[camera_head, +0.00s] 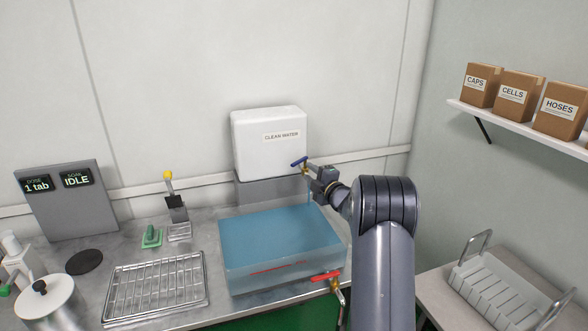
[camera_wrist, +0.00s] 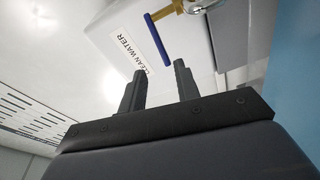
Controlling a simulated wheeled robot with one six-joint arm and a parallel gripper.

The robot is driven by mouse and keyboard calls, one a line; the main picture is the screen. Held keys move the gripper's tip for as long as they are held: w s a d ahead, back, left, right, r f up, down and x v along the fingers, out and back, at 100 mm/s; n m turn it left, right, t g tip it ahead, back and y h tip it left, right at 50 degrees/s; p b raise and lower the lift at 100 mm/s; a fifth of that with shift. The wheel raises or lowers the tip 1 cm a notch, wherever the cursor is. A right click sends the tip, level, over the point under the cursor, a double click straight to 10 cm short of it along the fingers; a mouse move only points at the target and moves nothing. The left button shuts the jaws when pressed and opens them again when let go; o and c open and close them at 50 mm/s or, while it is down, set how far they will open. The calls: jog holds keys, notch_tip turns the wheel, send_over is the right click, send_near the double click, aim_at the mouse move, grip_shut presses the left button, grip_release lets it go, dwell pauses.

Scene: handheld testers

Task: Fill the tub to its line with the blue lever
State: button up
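The blue lever (camera_head: 299,162) sits on the brass tap of the white clean-water tank (camera_head: 262,140). It also shows in the wrist view (camera_wrist: 157,38), just beyond my fingertips. A thin blue stream (camera_head: 309,192) runs from the tap into the clear tub (camera_head: 235,281). The tub holds blue water (camera_head: 275,232). A red line (camera_head: 278,268) marks its front wall; I cannot tell exactly how the water level stands against it. My gripper (camera_head: 312,168) is beside the tap, its two fingers apart and empty in the wrist view (camera_wrist: 159,80). The lever is not between them.
A red-handled drain tap (camera_head: 326,276) is at the tub's front right. A wire rack (camera_head: 155,286), a yellow-knobbed lever (camera_head: 168,175), a green brush (camera_head: 152,237) and a steel pot (camera_head: 48,304) are on the left. A white rack (camera_head: 500,285) stands at right.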

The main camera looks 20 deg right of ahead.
aim_at(297, 164)
jog(key=shift+n+h, duration=0.3)
jog(key=shift+n, duration=0.4)
jog(key=shift+w+a+f+p, duration=0.1)
jog(key=shift+w+a+p, duration=0.35)
jog(key=shift+w, duration=1.3)
jog(key=shift+w+a+p, duration=0.3)
jog(key=shift+w+p, duration=0.2)
jog(key=shift+w, duration=1.25)
jog(key=shift+w+a+f+p, duration=0.1)
jog(key=shift+w+a+p, duration=0.35)
jog(key=shift+w, duration=1.3)
jog(key=shift+c, duration=0.5)
grip_shut()
